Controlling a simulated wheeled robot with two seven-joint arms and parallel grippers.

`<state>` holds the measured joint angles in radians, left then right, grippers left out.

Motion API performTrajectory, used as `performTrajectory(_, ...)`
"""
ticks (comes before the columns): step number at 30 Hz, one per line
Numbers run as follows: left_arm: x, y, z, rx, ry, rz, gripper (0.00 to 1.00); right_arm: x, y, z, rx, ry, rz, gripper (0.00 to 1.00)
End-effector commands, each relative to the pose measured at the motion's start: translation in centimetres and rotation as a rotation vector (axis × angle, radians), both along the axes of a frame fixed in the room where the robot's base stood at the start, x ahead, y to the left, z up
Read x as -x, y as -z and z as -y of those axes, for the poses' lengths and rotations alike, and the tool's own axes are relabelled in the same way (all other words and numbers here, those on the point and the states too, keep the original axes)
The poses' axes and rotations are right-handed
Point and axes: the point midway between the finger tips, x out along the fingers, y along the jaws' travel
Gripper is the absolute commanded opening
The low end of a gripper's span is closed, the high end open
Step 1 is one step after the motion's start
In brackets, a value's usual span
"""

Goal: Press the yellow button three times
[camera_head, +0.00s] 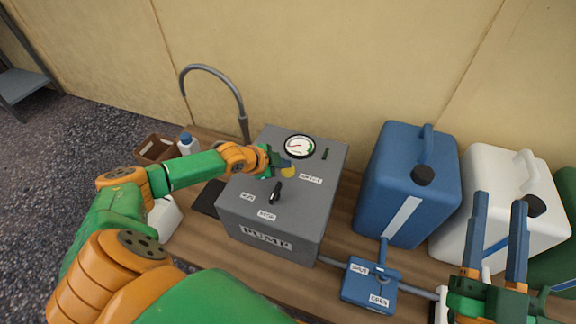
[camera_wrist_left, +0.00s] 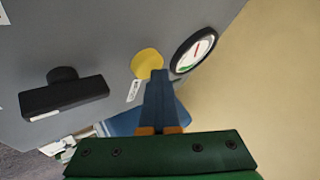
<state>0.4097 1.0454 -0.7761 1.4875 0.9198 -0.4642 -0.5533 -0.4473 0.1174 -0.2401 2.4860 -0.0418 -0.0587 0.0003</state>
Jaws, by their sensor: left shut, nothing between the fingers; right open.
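The yellow button (camera_head: 289,172) is on the top of the grey pump box (camera_head: 245,205), next to a round gauge (camera_head: 299,146) and a label. My left gripper (camera_head: 284,163) is shut and empty, with its fingertips right at the button and partly covering it in the head view. In the left wrist view the yellow button (camera_wrist_left: 147,63) shows just beyond the closed blue fingertips (camera_wrist_left: 158,74). I cannot tell whether they touch it. My right gripper (camera_head: 497,235) is open and empty at the lower right, away from the pump.
A black knob (camera_head: 275,192) stands on the pump top near the button. A blue canister (camera_head: 405,185) and a white canister (camera_head: 510,205) stand to the right. A blue valve box (camera_head: 368,287) sits in front. A curved grey pipe (camera_head: 213,70) rises behind.

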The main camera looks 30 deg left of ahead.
Motion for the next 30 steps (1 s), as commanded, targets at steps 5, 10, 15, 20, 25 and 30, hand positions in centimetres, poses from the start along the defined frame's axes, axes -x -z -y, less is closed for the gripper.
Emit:
performTrajectory(5,0.1,0.2,0.0,-0.001,0.000,-0.006,0.00,0.0,0.0,0.0,0.000,0.000,0.000,0.45)
performTrajectory(10,0.1,-0.3,0.0,-0.002,-0.001,-0.006,0.00,0.0,-0.5,0.0,0.000,0.000,0.000,0.45)
performTrajectory(15,0.1,-1.3,0.0,-0.002,-0.001,-0.006,0.00,0.0,-1.6,0.0,0.000,0.000,0.000,0.45)
performTrajectory(20,0.1,-2.3,0.0,-0.001,0.000,-0.004,0.00,0.0,-2.6,0.0,0.000,0.000,0.000,0.45)
performTrajectory(25,0.1,-2.4,0.0,0.000,0.001,-0.004,0.00,0.0,-2.7,0.0,0.000,0.000,0.000,0.45)
performTrajectory(30,0.1,-2.4,0.0,-0.001,0.000,-0.003,0.00,0.0,-2.7,0.0,0.000,0.000,0.000,0.45)
